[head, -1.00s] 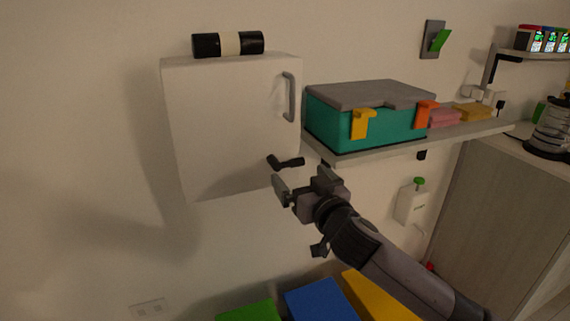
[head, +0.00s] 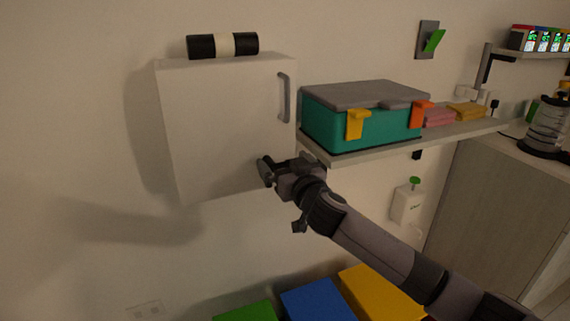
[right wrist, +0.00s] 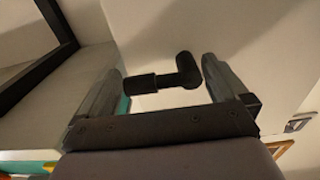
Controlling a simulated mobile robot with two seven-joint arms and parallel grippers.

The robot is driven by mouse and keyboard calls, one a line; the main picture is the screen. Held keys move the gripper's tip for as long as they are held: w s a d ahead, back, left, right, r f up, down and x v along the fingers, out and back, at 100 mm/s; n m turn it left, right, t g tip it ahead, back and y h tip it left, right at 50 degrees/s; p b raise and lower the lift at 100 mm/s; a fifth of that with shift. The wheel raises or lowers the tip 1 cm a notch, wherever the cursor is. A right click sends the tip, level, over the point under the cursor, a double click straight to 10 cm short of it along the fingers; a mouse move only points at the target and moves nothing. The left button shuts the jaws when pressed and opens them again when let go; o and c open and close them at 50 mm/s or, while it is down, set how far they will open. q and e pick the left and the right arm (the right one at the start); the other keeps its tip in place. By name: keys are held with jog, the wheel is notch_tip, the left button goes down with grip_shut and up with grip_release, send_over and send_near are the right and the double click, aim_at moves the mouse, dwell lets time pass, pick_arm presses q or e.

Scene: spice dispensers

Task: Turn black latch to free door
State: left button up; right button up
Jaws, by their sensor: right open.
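The white cabinet door (head: 222,120) is closed and has a grey handle (head: 284,97) near its upper right edge. The black latch (right wrist: 175,76) shows in the right wrist view as an L-shaped piece lying between the two fingers. In the head view the latch is hidden behind my right gripper (head: 279,165), which is at the door's lower right corner. My left gripper is not in view.
A shelf (head: 450,136) just right of the cabinet holds a teal box (head: 385,125) with a grey lid. A black and cream cylinder (head: 223,45) lies on the cabinet. Green, blue (head: 317,301) and yellow bins stand below. The wall left of the cabinet is bare.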

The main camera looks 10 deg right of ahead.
jog(key=c, duration=0.8)
jog(key=shift+c, duration=0.2)
